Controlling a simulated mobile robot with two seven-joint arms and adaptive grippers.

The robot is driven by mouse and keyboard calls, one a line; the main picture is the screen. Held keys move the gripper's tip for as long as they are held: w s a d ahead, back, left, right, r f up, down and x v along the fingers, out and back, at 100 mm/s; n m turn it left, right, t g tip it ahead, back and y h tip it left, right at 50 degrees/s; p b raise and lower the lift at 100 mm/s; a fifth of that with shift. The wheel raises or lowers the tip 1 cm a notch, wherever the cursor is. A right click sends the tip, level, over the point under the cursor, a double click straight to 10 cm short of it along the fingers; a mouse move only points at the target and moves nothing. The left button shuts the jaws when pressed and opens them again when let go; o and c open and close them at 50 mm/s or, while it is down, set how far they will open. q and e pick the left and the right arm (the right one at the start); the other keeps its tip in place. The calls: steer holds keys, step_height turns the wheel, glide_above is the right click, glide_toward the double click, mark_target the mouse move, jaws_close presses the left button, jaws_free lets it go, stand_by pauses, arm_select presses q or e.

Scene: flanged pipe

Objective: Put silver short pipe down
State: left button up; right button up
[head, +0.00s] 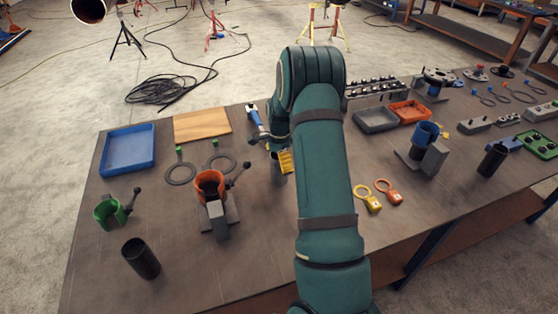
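My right arm reaches from the bottom edge over the middle of the table and bends down at its far end. Its dark gripper (270,146) is small and partly hidden by the arm, so its finger gap does not show clearly. A short grey, silver-looking pipe (278,175) is upright directly below the gripper, its top close to or between the fingers. I cannot tell whether it touches the table. A yellow ribbed piece (288,161) is beside the pipe's top, partly behind my arm. My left gripper is out of view.
An orange clamp stand (210,187), green clamp (110,213) and black pipe (141,259) stand left. A blue tray (128,149), wooden board (202,126) and blue-handled tool (255,118) lie behind. Yellow and orange tags (372,203) and a blue clamp stand (425,134) are right.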

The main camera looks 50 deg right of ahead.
step_height(320, 180, up, 12)
steer(key=shift+d+r+p, duration=0.15)
steer(key=shift+p, duration=0.6)
